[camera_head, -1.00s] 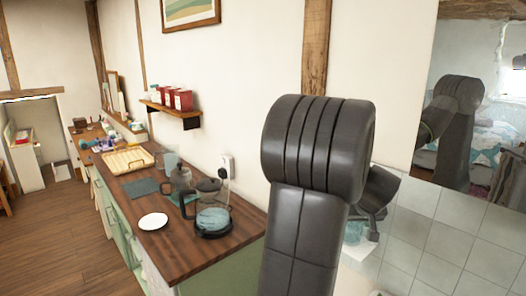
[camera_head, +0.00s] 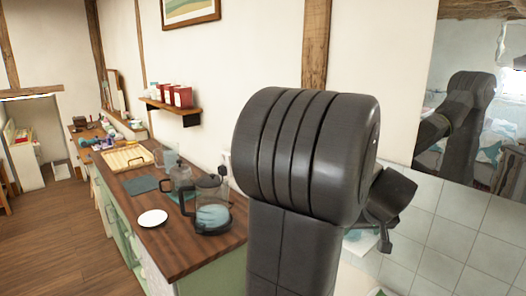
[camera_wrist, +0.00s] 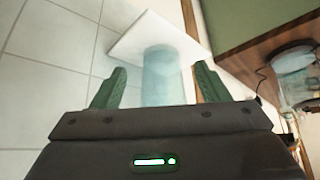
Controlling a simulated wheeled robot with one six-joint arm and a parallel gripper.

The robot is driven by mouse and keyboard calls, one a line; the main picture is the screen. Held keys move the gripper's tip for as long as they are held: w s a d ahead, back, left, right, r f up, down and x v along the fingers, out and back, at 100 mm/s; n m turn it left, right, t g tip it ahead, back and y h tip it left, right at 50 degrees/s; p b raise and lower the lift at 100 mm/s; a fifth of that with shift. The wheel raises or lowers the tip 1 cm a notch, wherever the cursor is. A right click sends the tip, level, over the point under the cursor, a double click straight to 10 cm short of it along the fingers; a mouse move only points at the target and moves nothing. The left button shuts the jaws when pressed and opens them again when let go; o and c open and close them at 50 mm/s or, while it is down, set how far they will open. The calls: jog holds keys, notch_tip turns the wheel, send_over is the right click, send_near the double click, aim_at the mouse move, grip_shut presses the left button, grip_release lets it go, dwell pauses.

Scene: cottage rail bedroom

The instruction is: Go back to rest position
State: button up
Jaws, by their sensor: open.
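My gripper (camera_wrist: 158,84) is open, its two green fingers spread apart in the wrist view. A clear bluish glass (camera_wrist: 163,74) shows between the fingers in that picture, standing on a white square surface (camera_wrist: 190,38). The fingers do not visibly touch the glass; how far away it is I cannot tell. In the head view, my gripper (camera_head: 385,205) is at the right, partly hidden behind my large dark arm link. That link fills the middle of the picture. My arm is bent, not folded away.
A wooden counter (camera_head: 185,250) at left holds a glass coffee pot (camera_head: 212,215), a white plate (camera_head: 153,218) and a wooden tray (camera_head: 125,158). A shelf (camera_head: 172,108) with red canisters is on the wall. A mirror (camera_head: 440,65) and tiled wall are right. Floor at left is clear.

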jog(key=w+p, duration=0.1)
jog(key=w, duration=0.4)
jog(key=shift+r, duration=0.1)
jog(key=x, duration=0.4)
jog(key=shift+w, duration=0.25)
notch_tip(320, 180, up, 8)
jog(key=b, duration=0.1)
jog(key=s+a+b, duration=0.4)
jog(key=s+a, duration=1)
jog(key=a, duration=0.1)
jog(key=w+x, duration=0.1)
jog(key=x, duration=0.7)
jog(key=w+a+r+x, duration=0.1)
jog(key=x, duration=0.7)
jog(key=shift+w+a+r+p, duration=0.2)
jog(key=shift+a+r+p, duration=0.05)
jog(key=shift+p, duration=0.05)
